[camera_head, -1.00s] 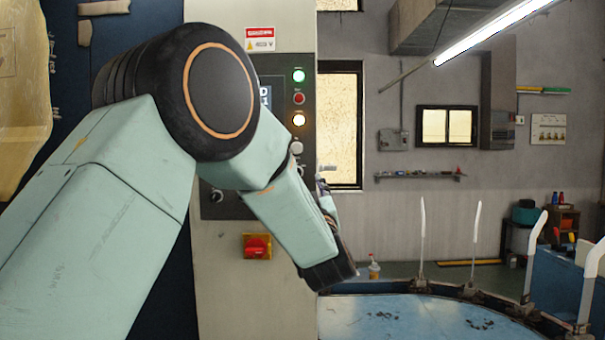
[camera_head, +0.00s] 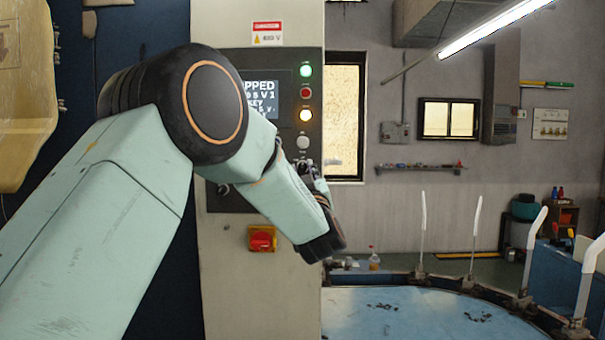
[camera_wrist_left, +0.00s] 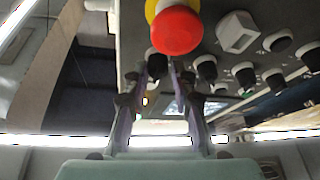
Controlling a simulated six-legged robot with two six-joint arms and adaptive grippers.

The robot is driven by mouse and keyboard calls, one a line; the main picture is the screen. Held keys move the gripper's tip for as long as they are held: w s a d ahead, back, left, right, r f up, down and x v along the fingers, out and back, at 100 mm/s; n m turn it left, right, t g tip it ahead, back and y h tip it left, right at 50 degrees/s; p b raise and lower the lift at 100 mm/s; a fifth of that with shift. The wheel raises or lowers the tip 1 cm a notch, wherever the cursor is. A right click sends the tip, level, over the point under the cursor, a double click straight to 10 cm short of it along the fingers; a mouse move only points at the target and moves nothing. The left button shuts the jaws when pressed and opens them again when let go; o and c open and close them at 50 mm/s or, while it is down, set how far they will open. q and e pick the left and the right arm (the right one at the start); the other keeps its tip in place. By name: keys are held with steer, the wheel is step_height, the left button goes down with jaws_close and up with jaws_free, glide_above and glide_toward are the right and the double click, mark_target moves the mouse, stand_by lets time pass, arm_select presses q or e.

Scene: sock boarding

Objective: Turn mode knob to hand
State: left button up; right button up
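The grey control panel (camera_head: 262,70) stands in the middle of the head view, with a lit screen (camera_head: 262,101) and a column of buttons. My left gripper (camera_head: 312,170) is at the panel's right edge, partly hidden by my wrist. In the left wrist view its two fingers (camera_wrist_left: 166,72) are apart, pointing at the panel face. A dark knob (camera_wrist_left: 157,63) shows near and between the fingertips; contact cannot be told. Several more dark knobs (camera_wrist_left: 245,75) sit to the right. Which one is the mode knob cannot be read. My right gripper is not in view.
A red mushroom button (camera_wrist_left: 177,31) on a yellow base stands out close to the fingers. A white square knob (camera_wrist_left: 237,32) is beside it. A red switch (camera_head: 262,239) is lower on the cabinet. A blue round table (camera_head: 400,310) with upright white forms lies at right.

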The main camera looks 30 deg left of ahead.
arm_select(q)
steer(key=shift+w+d, duration=0.1)
steer(key=shift+d, duration=0.2)
steer(key=c, duration=0.3)
steer(key=shift+a, duration=0.25)
jaws_close()
steer(key=shift+d+n, duration=0.15)
steer(key=shift+n, duration=0.25)
steer(key=shift+n+g+y+b, duration=0.4)
steer(key=shift+n+g+b, duration=0.15)
steer(key=shift+n, duration=0.15)
steer(key=n+g+b, duration=0.1)
steer(key=n, duration=0.2)
steer(key=shift+d+y, duration=0.1)
steer(key=shift+y, duration=0.2)
steer(key=n+g, duration=0.1)
steer(key=n, duration=0.2)
steer(key=shift+r+g, duration=0.15)
steer(key=shift+g, duration=0.2)
steer(key=shift+w+r+n+g+b, duration=0.15)
steer(key=shift+n+g, duration=0.2)
steer(key=shift+n, duration=0.4)
steer(key=shift+s+n+g+b, duration=0.15)
steer(key=shift+n+g, duration=0.2)
steer(key=shift+n, duration=0.4)
steer(key=shift+w+n, duration=0.1)
steer(key=shift+n, duration=0.2)
